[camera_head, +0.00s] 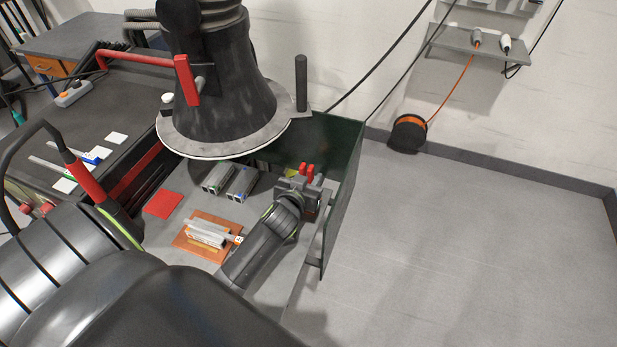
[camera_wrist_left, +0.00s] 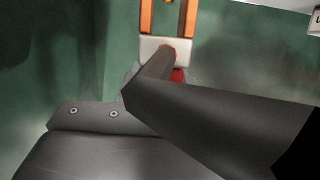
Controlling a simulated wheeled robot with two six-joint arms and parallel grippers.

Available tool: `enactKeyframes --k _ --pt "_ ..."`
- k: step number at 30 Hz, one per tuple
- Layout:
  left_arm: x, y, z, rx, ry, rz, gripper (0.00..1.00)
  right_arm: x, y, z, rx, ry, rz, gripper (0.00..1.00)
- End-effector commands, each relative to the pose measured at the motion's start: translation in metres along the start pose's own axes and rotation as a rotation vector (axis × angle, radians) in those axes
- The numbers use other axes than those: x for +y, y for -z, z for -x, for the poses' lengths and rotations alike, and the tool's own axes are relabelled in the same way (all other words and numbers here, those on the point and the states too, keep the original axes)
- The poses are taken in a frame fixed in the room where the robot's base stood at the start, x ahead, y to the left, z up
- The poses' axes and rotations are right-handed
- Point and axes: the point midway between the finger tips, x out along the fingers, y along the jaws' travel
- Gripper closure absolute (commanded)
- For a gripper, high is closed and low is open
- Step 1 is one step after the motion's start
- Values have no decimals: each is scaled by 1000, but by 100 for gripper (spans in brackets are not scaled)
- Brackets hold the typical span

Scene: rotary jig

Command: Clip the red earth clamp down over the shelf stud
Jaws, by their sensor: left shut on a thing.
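My left gripper (camera_head: 306,184) is beside the inner face of the green panel, shut on the red earth clamp (camera_head: 310,171). Two small red tips of the clamp stand up above the fingers; its lower part is hidden. In the left wrist view my dark fingers cross the picture, and a small piece of red (camera_wrist_left: 178,75) shows between them. Just beyond is a pale block (camera_wrist_left: 166,47) with orange bars against green. I cannot make out the shelf stud in either view, nor whether the clamp touches anything. My right gripper is not in view.
The green panel (camera_head: 343,165) rises close to the right of the gripper. A large dark hood (camera_head: 225,100) with a pale rim hangs behind it. An orange-brown board (camera_head: 190,249) with pale parts and a red square (camera_head: 163,204) lie to the left. Floor at right is mostly clear.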

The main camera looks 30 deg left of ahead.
Motion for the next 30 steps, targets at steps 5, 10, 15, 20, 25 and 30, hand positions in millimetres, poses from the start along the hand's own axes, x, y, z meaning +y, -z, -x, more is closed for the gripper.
enactKeyframes --k 5,10,15,20,25,30 --pt "0 2 0 4 -1 0 100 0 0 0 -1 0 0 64" --pt "0 0 -1 4 -1 0 100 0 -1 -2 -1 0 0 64" --pt "0 -3 -2 4 -1 0 100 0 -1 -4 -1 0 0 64" --pt "0 -5 -2 4 -1 0 100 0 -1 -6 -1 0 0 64" --pt "0 -7 -3 4 -1 0 100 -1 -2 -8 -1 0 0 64" --pt "0 -8 -3 4 -1 0 63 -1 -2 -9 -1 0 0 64"
